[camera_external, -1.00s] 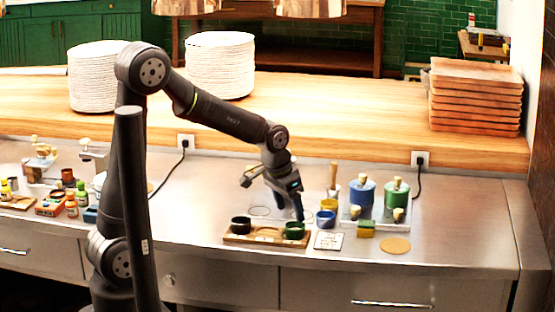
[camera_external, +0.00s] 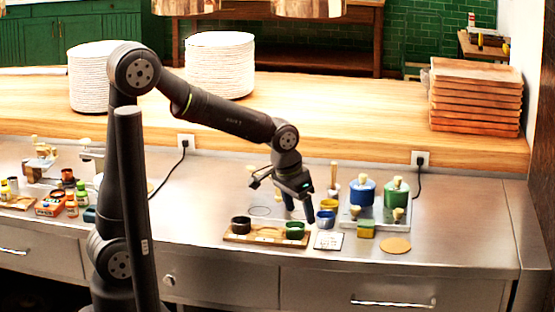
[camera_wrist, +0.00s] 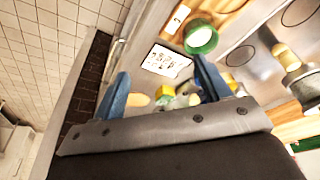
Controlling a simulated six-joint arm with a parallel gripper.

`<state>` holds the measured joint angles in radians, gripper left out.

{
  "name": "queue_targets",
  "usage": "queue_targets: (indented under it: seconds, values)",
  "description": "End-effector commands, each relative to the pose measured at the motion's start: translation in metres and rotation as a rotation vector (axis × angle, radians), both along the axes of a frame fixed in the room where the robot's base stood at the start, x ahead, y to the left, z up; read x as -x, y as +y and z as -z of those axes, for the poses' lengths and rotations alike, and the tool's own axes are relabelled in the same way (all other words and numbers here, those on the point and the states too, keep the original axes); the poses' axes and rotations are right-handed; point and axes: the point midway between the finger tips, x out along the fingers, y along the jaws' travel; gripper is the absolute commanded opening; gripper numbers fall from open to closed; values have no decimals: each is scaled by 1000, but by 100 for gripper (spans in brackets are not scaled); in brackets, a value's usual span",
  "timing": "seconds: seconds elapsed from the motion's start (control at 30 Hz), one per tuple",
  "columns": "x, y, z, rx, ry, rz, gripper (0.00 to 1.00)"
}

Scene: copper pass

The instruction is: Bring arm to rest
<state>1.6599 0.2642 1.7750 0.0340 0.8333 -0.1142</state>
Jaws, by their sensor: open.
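My gripper (camera_external: 298,206) hangs over the steel counter, fingers pointing down, above and between the wooden tray with cups and the blue bowl. In the wrist view its two blue fingers (camera_wrist: 160,90) stand wide apart with nothing held between them. The wooden tray (camera_external: 266,240) holds a dark cup (camera_external: 241,225) at its left and a green cup (camera_external: 295,230) at its right. The green cup also shows in the wrist view (camera_wrist: 201,38). The blue bowl (camera_external: 324,221) stands just right of the fingers, and a small white card (camera_external: 329,240) lies in front of it.
A tray (camera_external: 350,216) with a blue jar (camera_external: 362,192) and a green jar (camera_external: 397,193) stands to the right. A yellow-green sponge (camera_external: 366,229) and a round cork mat (camera_external: 396,245) lie nearby. Small bottles crowd the far left. The counter's right end is clear.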

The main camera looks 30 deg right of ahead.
Motion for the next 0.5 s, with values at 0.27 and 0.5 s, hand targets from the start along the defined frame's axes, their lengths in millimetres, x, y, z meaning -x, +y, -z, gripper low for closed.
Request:
queue_targets:
  seconds: [0.27, 0.5]
  values:
    - [40, 19, -27, 3, 0, 5, 70]
    - [11, 5, -26, -6, -2, -5, 70]
